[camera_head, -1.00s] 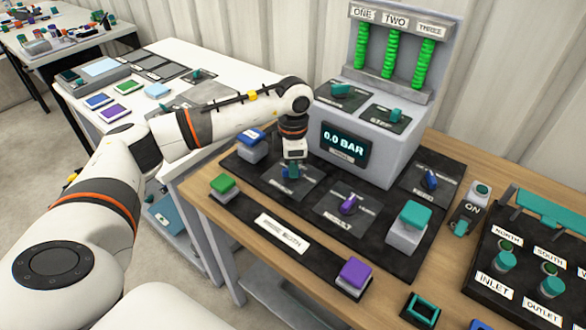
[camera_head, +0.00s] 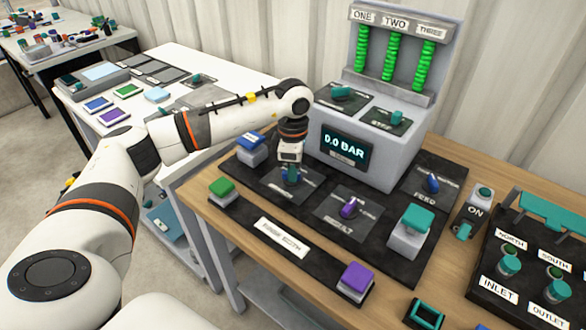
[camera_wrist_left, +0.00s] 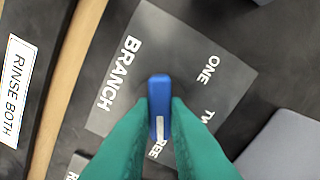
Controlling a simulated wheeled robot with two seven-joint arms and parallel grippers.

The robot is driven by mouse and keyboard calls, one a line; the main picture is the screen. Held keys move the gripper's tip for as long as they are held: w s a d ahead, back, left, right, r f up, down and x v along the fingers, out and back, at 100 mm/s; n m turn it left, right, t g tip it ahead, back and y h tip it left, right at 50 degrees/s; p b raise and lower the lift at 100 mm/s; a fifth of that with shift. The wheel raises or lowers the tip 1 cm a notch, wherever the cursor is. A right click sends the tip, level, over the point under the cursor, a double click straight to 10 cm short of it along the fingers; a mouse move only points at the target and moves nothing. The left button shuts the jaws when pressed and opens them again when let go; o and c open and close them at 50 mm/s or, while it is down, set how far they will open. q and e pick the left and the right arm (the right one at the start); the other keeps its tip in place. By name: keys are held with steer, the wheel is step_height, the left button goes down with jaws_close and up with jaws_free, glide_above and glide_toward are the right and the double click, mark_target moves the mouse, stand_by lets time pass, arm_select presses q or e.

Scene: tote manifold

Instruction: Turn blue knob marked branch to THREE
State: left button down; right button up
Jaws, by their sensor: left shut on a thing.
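The blue knob marked BRANCH (camera_wrist_left: 159,92) sits on a dark grey plate (camera_wrist_left: 222,92) with the labels ONE, TWO and THREE. My left gripper (camera_wrist_left: 159,118) is shut on it, with one teal finger on each side. The white mark on the knob's lower end points towards THREE in the left wrist view. The fingers partly hide the words TWO and THREE. In the head view, my left gripper (camera_head: 291,177) reaches down onto the branch plate (camera_head: 272,187) at the panel's left. My right gripper is not in view.
A purple knob (camera_head: 348,208) and the blue FEED knob (camera_head: 433,182) are on the same black panel. Blue, green, purple and teal buttons stand around it. The grey gauge housing with a 0.0 BAR display (camera_head: 345,145) rises close behind my gripper.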

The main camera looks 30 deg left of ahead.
arm_select(q)
steer(key=c, duration=1.4)
jaws_free()
steer(key=shift+c, duration=0.2)
step_height(320, 180, up, 12)
steer(key=shift+b, duration=0.3)
steer(key=shift+r, duration=0.1)
